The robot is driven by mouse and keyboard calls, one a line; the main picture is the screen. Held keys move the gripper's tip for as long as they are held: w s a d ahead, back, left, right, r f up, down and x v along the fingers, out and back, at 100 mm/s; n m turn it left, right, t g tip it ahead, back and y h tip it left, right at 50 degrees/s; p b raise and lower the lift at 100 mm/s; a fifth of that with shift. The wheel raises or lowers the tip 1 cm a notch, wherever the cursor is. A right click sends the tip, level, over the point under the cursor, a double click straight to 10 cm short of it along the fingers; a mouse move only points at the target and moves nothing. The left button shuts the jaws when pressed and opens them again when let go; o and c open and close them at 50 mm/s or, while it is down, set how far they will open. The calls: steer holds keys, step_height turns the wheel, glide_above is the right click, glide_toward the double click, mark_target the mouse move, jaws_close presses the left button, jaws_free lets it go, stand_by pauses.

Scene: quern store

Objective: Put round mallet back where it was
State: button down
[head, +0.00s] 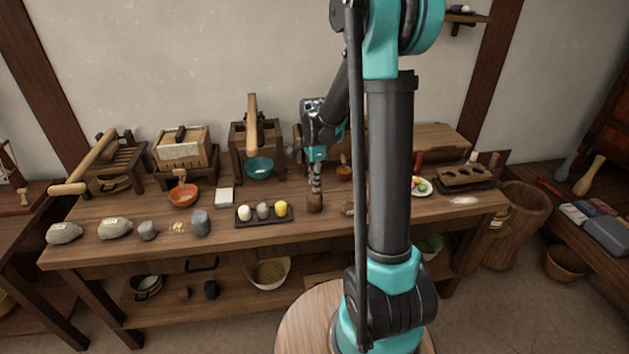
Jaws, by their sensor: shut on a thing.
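The mallet is upright, just right of the dark tray with the three eggs-like balls. Whether its base touches the bench top I cannot tell. The jaws hide its upper part. A small brown wooden thing (348,208) lies right of it, partly behind my arm.
The dark tray (263,222) of rounded pieces stands close left of the mallet. A teal bowl (260,168) and an orange bowl (183,194) are behind left. A plate (421,187) and a holed wooden block (465,177) are at right. My arm hides part of the bench.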

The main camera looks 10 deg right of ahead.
steer(key=c, duration=1.3)
jaws_free()
step_height(320, 180, up, 12)
steer(key=shift+f, duration=0.15)
steer(key=shift+s, duration=0.1)
steer(key=s+d+f+n+t, duration=0.1)
steer(key=s+f+n, duration=0.2)
steer(key=s+n, duration=0.2)
steer(key=s+d+f+n+t, duration=0.1)
steer(key=s+f+n, duration=0.3)
steer(key=s, duration=0.5)
steer(key=s+d+f+n+t, duration=0.2)
steer(key=s+f+n, duration=0.2)
steer(key=s+n, duration=0.3)
steer(key=shift+s+d+f, duration=0.1)
steer(key=shift+s+f, duration=0.1)
steer(key=shift+s, duration=0.2)
